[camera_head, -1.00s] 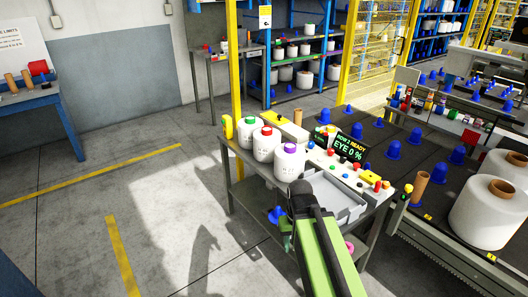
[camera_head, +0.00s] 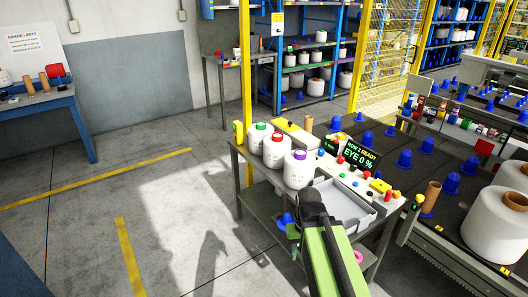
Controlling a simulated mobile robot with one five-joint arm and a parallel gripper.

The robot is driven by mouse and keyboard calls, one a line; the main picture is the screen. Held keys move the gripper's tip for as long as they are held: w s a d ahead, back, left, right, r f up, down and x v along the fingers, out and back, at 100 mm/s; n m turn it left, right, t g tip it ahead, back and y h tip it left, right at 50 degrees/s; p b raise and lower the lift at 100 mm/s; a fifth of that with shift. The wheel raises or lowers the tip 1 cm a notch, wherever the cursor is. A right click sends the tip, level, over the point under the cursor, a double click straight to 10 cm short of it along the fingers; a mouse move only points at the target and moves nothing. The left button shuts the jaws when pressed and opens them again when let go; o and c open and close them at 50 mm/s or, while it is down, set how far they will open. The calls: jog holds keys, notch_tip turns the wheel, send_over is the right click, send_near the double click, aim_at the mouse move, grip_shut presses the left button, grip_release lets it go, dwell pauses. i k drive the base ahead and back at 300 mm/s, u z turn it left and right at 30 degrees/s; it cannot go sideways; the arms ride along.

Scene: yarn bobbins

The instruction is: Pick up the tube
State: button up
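The task names a tube, and several brown tubes show; I cannot tell which is meant. One brown tube (camera_head: 431,195) stands upright on a blue peg at the right, by the conveyor edge. A short brown tube (camera_head: 308,124) stands at the back of the grey bench (camera_head: 233,172). Two more brown tubes (camera_head: 45,82) are on the blue table at the far left. My green arm reaches up from the bottom with its dark end (camera_head: 312,207) in front of the grey bench, apart from all these tubes. My gripper's fingers cannot be made out.
Three white bobbins (camera_head: 299,172) with coloured tops stand on the bench, beside a grey tray (camera_head: 345,207) and a button panel. A large white bobbin (camera_head: 492,228) sits on the conveyor (camera_head: 395,178) with several blue pegs. A yellow post (camera_head: 245,80) rises behind the bench. The left floor is clear.

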aim_at(431, 194)
jog(key=z, duration=2.95)
jog(key=i, duration=0.3)
jog(key=u, duration=0.75)
jog(key=i, duration=1)
jog(key=u, duration=0.2)
